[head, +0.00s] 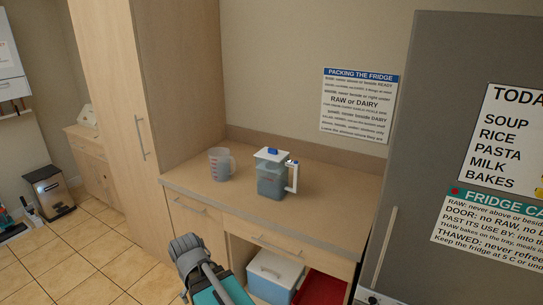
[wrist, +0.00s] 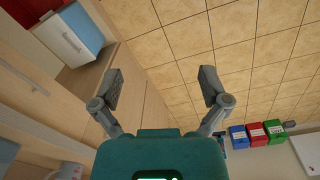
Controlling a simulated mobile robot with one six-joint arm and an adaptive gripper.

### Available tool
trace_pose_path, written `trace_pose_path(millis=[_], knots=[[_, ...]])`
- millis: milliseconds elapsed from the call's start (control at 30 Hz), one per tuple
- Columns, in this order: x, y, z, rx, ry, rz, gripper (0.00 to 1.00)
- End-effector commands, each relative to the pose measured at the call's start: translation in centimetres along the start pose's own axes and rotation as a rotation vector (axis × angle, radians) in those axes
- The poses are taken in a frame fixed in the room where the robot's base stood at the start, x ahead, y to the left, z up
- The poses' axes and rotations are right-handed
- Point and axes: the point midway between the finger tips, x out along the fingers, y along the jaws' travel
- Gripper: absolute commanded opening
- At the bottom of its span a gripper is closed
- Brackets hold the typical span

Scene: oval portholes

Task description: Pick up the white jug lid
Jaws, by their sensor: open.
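The white jug lid (head: 272,154), with a blue piece on top, sits on a clear bluish jug (head: 270,182) with a white handle. The jug stands upright on the wooden counter (head: 330,205). In the wrist view my gripper (wrist: 161,88) is open and empty, its two fingers well apart over a view of floor tiles. The lid is not seen in the wrist view. In the head view my arm shows low in the picture, in front of the counter and well apart from the jug.
A clear measuring jug (head: 220,165) stands on the counter left of the lidded jug. A white and blue box (head: 273,278) and a red drawer or tray (head: 322,288) are below the counter. A grey fridge (head: 425,120) stands at right, a tall cupboard (head: 170,100) at left.

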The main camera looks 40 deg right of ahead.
Motion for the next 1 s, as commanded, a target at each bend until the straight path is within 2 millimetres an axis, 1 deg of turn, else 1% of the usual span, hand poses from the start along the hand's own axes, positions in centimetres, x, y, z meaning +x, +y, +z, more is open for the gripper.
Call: trace_pose_path(millis=[33, 167, 267, 400, 533, 667, 700, 767, 800, 867, 900, 967, 1000], knots=[[-0.5, 1.4, -0.8, -0.022, 0.009, 0.020, 1.00], [-1.7, 4.2, -3.1, -0.126, 0.040, 0.096, 1.00], [-2.9, 7.1, -5.3, -0.236, 0.058, 0.180, 1.00], [-5.1, 12.0, -8.5, -0.423, 0.062, 0.323, 1.00], [-7.5, 16.7, -11.3, -0.609, 0.033, 0.465, 1.00], [-10.0, 21.4, -13.8, -0.798, -0.031, 0.602, 1.00], [-10.9, 22.9, -14.6, -0.856, -0.057, 0.644, 1.00], [-12.2, 25.1, -15.7, -0.945, -0.103, 0.705, 1.00], [-13.1, 26.5, -16.3, -1.003, -0.137, 0.744, 1.00], [-14.4, 28.6, -17.4, -1.091, -0.194, 0.800, 1.00], [-15.3, 30.1, -18.0, -1.149, -0.237, 0.835, 1.00], [-16.7, 32.1, -18.9, -1.236, -0.305, 0.885, 1.00], [-17.6, 33.5, -19.4, -1.292, -0.354, 0.915, 1.00]])
